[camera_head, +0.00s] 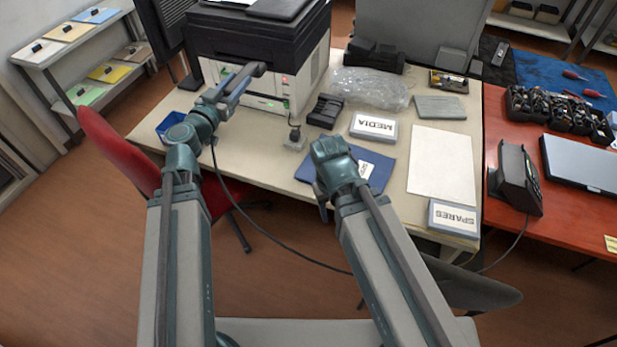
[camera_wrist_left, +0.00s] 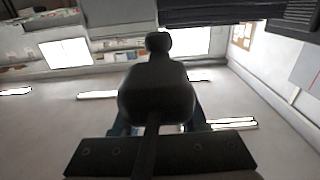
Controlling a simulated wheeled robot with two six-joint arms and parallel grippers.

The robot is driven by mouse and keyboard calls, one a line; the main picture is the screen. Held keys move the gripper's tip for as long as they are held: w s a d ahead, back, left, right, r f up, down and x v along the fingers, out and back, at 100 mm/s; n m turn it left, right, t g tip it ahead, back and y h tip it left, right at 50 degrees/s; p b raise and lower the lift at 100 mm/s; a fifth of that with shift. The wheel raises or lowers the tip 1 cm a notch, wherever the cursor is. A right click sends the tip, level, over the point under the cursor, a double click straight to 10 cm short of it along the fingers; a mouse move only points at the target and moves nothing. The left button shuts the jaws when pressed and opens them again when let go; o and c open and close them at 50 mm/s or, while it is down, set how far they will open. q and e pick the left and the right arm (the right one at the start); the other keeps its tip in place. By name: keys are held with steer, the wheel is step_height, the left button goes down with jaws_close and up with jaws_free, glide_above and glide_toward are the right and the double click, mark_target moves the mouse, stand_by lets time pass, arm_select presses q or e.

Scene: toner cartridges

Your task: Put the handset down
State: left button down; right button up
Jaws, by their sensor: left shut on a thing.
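My left gripper (camera_head: 238,82) is shut on the dark handset (camera_head: 257,70), raised in front of the printer. In the left wrist view the handset (camera_wrist_left: 157,95) is a large black shape between the bluish fingers. A dark cord (camera_head: 262,226) hangs from near my left wrist and loops down past the table's front edge towards the phone base. The black phone base (camera_head: 517,180) stands on the red-orange table at the right, far from the handset. My right arm ends over the blue folder; its fingertips cannot be made out.
The cream table (camera_head: 405,120) holds a printer (camera_head: 265,60), a MEDIA box (camera_head: 374,127), a SPARES box (camera_head: 453,217), a white sheet (camera_head: 441,165) and a blue folder (camera_head: 375,180). A laptop (camera_head: 585,166) and black bins (camera_head: 550,110) sit near the phone base.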

arm_select(q)
steer(key=d+f+b, duration=0.3)
steer(key=f+b, duration=0.7)
steer(key=f, duration=0.1)
steer(key=d+f+b, duration=0.4)
steer(key=f+b, duration=0.7)
steer(key=d+f+b, duration=0.3)
steer(key=f+b, duration=0.8)
steer(key=shift+w+d+f, duration=0.3)
steer(key=shift+w+d, duration=0.05)
steer(key=shift+d+f+b, duration=0.3)
steer(key=shift+b, duration=0.15)
steer(key=b, duration=0.1)
glide_above(259, 161)
steer(key=shift+w+f, duration=0.1)
steer(key=shift+f, duration=0.6)
steer(key=shift+f+b, duration=1.75)
steer(key=shift+b, duration=0.2)
steer(key=shift+f, duration=0.1)
steer(key=shift+f, duration=0.15)
steer(key=shift+c, duration=2.2)
jaws_free()
